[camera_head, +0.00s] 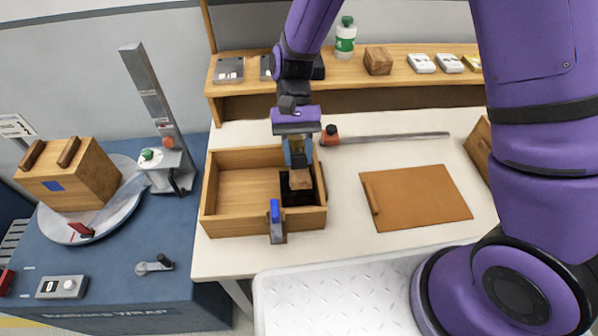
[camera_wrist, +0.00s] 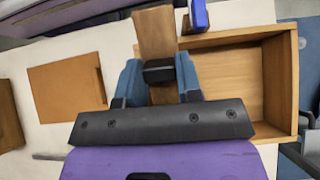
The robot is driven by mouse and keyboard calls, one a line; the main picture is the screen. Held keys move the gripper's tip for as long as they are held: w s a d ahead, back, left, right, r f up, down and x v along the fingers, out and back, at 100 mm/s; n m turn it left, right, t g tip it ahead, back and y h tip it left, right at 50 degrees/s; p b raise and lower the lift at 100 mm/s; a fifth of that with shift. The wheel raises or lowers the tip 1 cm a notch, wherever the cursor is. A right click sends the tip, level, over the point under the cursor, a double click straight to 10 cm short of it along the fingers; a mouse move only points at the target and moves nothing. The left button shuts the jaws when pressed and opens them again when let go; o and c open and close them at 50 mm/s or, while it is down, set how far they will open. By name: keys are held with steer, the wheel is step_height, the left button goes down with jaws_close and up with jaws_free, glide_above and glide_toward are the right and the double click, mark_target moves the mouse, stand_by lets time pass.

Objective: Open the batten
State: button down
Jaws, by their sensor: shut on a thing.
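My gripper (camera_head: 298,160) reaches down over the right end of an open wooden box (camera_head: 240,153). In the wrist view my blue fingers (camera_wrist: 160,76) are shut on a brown wooden piece, which I take to be the batten (camera_wrist: 155,30). A small black block lies across the batten between the fingers. In the head view the batten's lower end (camera_head: 301,181) shows above the dark right part of the box. Whether it touches the box is hard to tell. A blue-topped grey clip (camera_head: 276,222) stands at the box's front wall and also shows in the wrist view (camera_wrist: 199,14).
A brown board (camera_head: 418,198) lies right of the box. A long grey bar with a red end (camera_head: 390,138) lies behind it. A shelf (camera_head: 350,90) with a bottle and a wooden block runs along the back. A blue wrapping machine (camera_head: 120,250) stands left.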

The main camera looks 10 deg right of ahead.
mark_target(295, 137)
steer(key=w+r+g, duration=0.2)
steer(key=w+r, duration=0.1)
steer(key=shift+w+r+g, duration=0.25)
steer(key=shift+w+g, duration=0.05)
steer(key=shift+g, duration=0.1)
steer(key=v, duration=0.4)
steer(key=shift+w+d+r, duration=0.1)
steer(key=shift+w+r, duration=0.05)
steer(key=shift+r, duration=0.05)
steer(key=w+g, duration=0.1)
steer(key=w, duration=1)
steer(key=shift+w+d+r, duration=0.25)
steer(key=shift+w+r, duration=0.05)
steer(key=shift+r, duration=0.15)
steer(key=c, duration=0.8)
jaws_free()
steer(key=shift+o, duration=0.2)
steer(key=shift+r, duration=0.1)
steer(key=shift+w+r, duration=0.1)
steer(key=shift+w, duration=0.05)
